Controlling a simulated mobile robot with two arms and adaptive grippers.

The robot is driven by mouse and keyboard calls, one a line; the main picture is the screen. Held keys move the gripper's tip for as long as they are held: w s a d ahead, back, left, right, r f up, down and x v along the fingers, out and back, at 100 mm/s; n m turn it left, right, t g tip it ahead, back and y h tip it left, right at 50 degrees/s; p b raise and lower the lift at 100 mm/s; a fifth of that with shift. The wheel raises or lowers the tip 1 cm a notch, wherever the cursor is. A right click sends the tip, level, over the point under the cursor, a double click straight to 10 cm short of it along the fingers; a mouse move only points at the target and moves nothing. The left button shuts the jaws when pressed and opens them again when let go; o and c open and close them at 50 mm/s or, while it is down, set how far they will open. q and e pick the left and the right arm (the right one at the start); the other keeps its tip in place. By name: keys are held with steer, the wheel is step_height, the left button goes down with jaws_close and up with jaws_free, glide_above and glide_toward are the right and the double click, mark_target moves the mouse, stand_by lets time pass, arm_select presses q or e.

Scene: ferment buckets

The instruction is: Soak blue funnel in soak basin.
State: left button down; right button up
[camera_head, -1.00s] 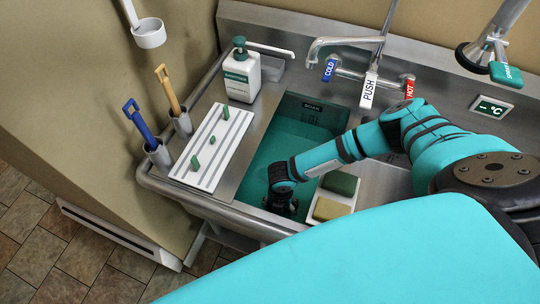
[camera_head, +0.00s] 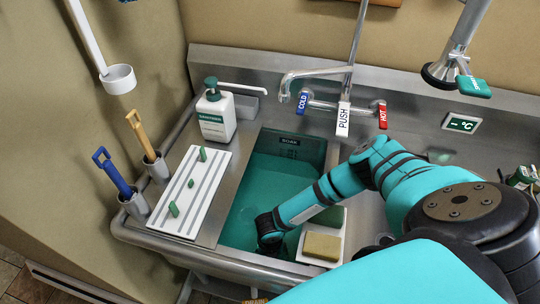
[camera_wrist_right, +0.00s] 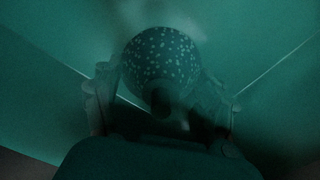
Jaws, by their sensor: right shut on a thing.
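The soak basin (camera_head: 288,146) is a sink compartment labelled SOAK, filled with teal liquid. My right arm reaches into its front end. My right gripper (camera_head: 268,242) is low in the basin, its fingers hard to make out in the head view. The right wrist view is murky green, as if under the liquid. There the right gripper (camera_wrist_right: 160,95) has a finger on each side of a dark, round, pale-speckled thing, which I take to be the blue funnel (camera_wrist_right: 160,58). Its blue colour does not show. My left gripper is out of view.
A white ribbed board (camera_head: 183,222) with small green pegs lies left of the basin. A sanitizer bottle (camera_head: 215,126) stands behind it. A white tray (camera_head: 335,250) with sponges (camera_head: 322,246) sits right of the basin. The faucet (camera_head: 315,74) hangs over the back.

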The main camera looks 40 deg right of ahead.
stand_by(0.4)
steer(key=shift+f+b, duration=0.35)
steer(key=shift+f, duration=0.15)
steer(key=o, duration=0.9)
steer(key=shift+o, duration=0.2)
steer(key=shift+r, duration=0.15)
steer(key=shift+r+p, duration=0.95)
steer(key=shift+p, duration=0.05)
steer(key=shift+r, duration=0.15)
steer(key=shift+r+p, duration=0.85)
steer(key=shift+p, duration=0.1)
steer(key=shift+r, duration=0.15)
steer(key=shift+r+p, duration=0.85)
steer(key=shift+p, duration=0.05)
